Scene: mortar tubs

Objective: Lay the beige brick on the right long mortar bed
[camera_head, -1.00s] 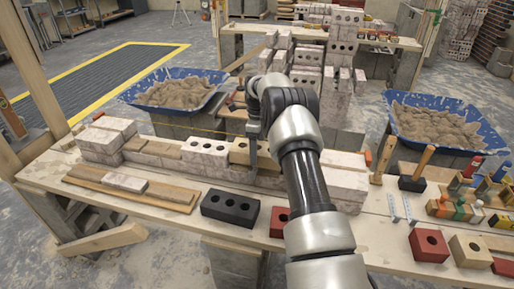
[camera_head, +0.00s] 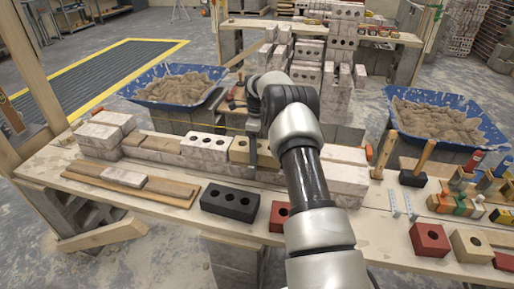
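A beige brick (camera_head: 238,150) with dark holes lies in the top course of the low brick row, just right of a whitish holed brick (camera_head: 205,149). My gripper (camera_head: 253,155) is down at the right part of the beige brick, with a grey finger in front of its near face. The far finger is hidden, so I cannot tell whether the gripper grips it. The right long mortar bed is not clearly visible; the beige brick and my arm cover that stretch. Flat tan strips (camera_head: 157,143) lie on the row left of the whitish brick.
A black brick (camera_head: 230,201), red bricks (camera_head: 429,239) and another beige block (camera_head: 470,245) stand on the table front. A hammer (camera_head: 414,179) and small tools stand right. Blue mortar tubs (camera_head: 136,91) (camera_head: 496,134) are behind. Boards (camera_head: 174,201) lie front left.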

